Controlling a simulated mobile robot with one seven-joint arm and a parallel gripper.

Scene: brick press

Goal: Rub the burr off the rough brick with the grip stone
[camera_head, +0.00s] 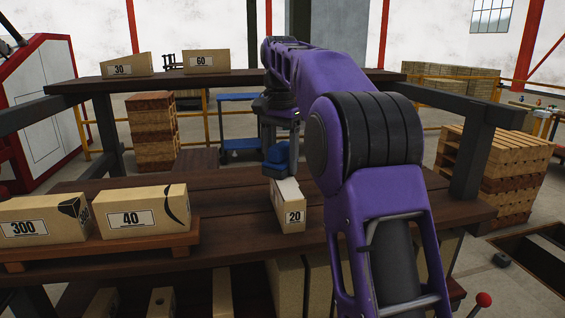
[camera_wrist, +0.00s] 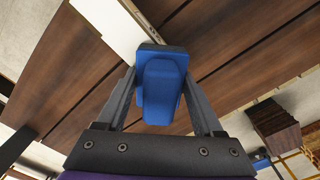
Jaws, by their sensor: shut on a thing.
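The grip stone (camera_wrist: 160,90) is a blue block with a raised middle. My gripper (camera_wrist: 158,98) is shut on it, one finger on each side. In the head view the blue stone (camera_head: 277,158) hangs below my gripper (camera_head: 281,150) at the far end of the pale brick marked 20 (camera_head: 291,218). This brick stands on the dark wooden table; its pale top also shows in the wrist view (camera_wrist: 112,25), just beyond the stone. The stone is at or just over the brick's top; I cannot tell whether they touch. No burr can be made out clearly.
Bricks marked 30 (camera_head: 125,65) and 60 (camera_head: 206,62) stand on the raised shelf (camera_head: 235,79) behind. The table (camera_head: 228,210) is clear between the board and brick 20.

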